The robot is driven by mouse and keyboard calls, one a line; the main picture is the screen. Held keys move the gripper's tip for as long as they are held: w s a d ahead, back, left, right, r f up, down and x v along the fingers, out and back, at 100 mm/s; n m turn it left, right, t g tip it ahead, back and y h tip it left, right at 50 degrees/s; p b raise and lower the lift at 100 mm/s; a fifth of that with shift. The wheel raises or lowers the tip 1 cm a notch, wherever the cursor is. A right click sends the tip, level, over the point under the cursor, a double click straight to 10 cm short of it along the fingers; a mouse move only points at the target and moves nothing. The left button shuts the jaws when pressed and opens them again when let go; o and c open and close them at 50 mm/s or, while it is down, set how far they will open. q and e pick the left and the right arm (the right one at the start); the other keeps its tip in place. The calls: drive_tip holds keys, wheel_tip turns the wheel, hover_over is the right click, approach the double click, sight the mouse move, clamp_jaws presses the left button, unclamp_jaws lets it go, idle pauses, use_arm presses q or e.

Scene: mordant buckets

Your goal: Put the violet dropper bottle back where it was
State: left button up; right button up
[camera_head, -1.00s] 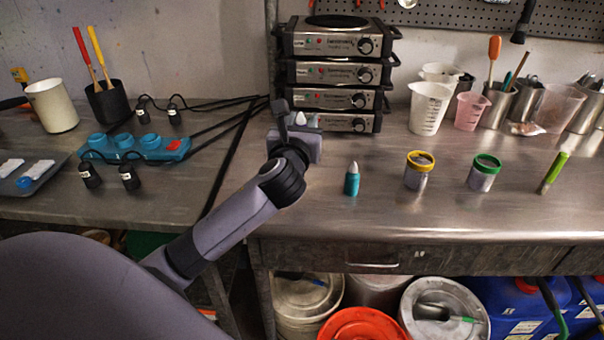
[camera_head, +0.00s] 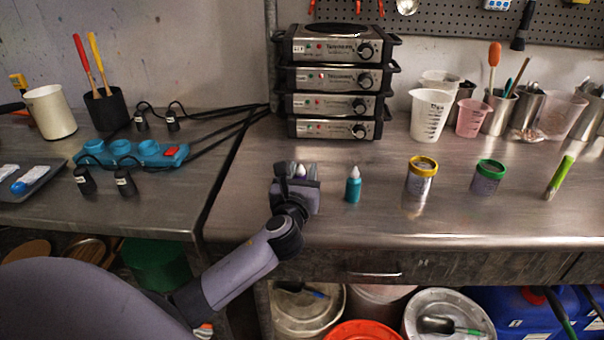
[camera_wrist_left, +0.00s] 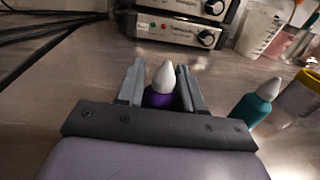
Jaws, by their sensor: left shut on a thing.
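The violet dropper bottle (camera_wrist_left: 159,98) with a white cone tip stands upright between the fingers of my left gripper (camera_wrist_left: 161,90), which is shut on it. In the head view my left gripper (camera_head: 303,172) is low over the right-hand steel table, left of the teal dropper bottle (camera_head: 353,185). There the gripper mostly hides the violet bottle, and I cannot tell whether its base touches the table. The teal bottle also shows in the left wrist view (camera_wrist_left: 252,107), just right of the gripper and apart from it. My right gripper is in neither view.
A yellow-lidded jar (camera_head: 421,178), a green-lidded jar (camera_head: 487,177) and a green pen-like tool (camera_head: 560,177) stand in a row to the right. Stacked hotplates (camera_head: 334,104) stand behind. A blue power strip (camera_head: 135,152) with cables lies on the left table.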

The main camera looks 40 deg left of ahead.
use_arm(q)
drive_tip(key=shift+f, duration=0.15)
drive_tip(key=o, duration=1)
drive_tip(key=shift+r, duration=0.2)
drive_tip(key=v, duration=1.2)
drive_tip(key=shift+d, duration=0.1)
